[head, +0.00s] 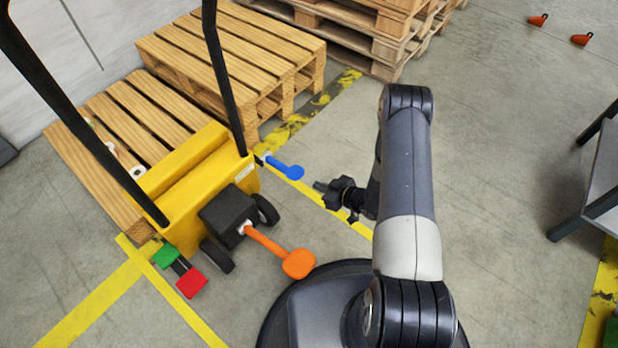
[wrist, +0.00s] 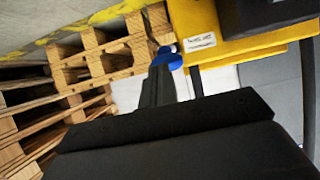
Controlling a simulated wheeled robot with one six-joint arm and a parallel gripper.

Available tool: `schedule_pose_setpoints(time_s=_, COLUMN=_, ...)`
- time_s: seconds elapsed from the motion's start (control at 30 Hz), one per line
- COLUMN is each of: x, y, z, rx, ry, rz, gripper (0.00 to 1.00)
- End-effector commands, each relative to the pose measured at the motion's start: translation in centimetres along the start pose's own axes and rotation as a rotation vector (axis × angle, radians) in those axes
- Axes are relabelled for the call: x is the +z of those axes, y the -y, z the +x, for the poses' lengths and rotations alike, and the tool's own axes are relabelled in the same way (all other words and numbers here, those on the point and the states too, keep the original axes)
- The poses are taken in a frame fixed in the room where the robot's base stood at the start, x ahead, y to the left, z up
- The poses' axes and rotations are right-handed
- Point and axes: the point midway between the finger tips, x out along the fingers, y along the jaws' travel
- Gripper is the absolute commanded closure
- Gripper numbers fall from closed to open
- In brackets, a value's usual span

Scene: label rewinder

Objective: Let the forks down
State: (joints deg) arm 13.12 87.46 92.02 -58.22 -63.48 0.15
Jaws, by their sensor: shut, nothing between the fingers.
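The yellow pallet truck (head: 190,185) stands with a wooden pallet (head: 125,115) behind it; its forks are hidden from view. A blue lever (head: 285,168) sticks out from its right side. An orange-ended pedal (head: 298,263) reaches out from the black pump block (head: 228,213) at the front. A green pedal (head: 166,255) and a red pedal (head: 191,283) sit at the lower left. My gripper (head: 318,186) is shut and empty, a short way right of the blue lever and apart from it. In the wrist view the blue lever (wrist: 168,58) shows just beyond my gripper (wrist: 162,62), partly covered by it.
Stacked pallets (head: 235,55) stand behind the truck, with more (head: 385,30) at the top. Black handle bars (head: 225,80) rise from the truck. A grey table (head: 600,180) is at the right edge. Open floor (head: 490,140) lies right of my arm.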

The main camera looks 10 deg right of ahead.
Motion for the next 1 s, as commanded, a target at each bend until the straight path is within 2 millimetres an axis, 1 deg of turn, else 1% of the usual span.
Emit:
schedule_pose_setpoints(time_s=0.03, x=0.2, y=-0.1, z=-0.8, rx=0.002, ry=0.001, rz=0.002, gripper=1.00)
schedule_pose_setpoints(time_s=0.1, x=0.4, y=-0.1, z=-1.4, rx=0.001, ry=0.001, rz=0.001, gripper=1.00)
schedule_pose_setpoints(time_s=0.2, x=0.7, y=0.0, z=-2.0, rx=0.001, ry=0.001, rz=0.001, gripper=1.00)
schedule_pose_setpoints(time_s=0.33, x=0.8, y=0.0, z=-2.2, rx=-0.001, ry=-0.001, rz=-0.001, gripper=1.00)
schedule_pose_setpoints(time_s=0.63, x=0.7, y=0.0, z=-2.2, rx=-0.001, ry=-0.001, rz=-0.002, gripper=1.00)
schedule_pose_setpoints(time_s=0.77, x=0.5, y=0.0, z=-1.4, rx=-0.002, ry=-0.001, rz=-0.003, gripper=1.00)
schedule_pose_setpoints(time_s=1.0, x=-0.5, y=0.0, z=1.6, rx=-0.003, ry=-0.002, rz=-0.006, gripper=1.00)
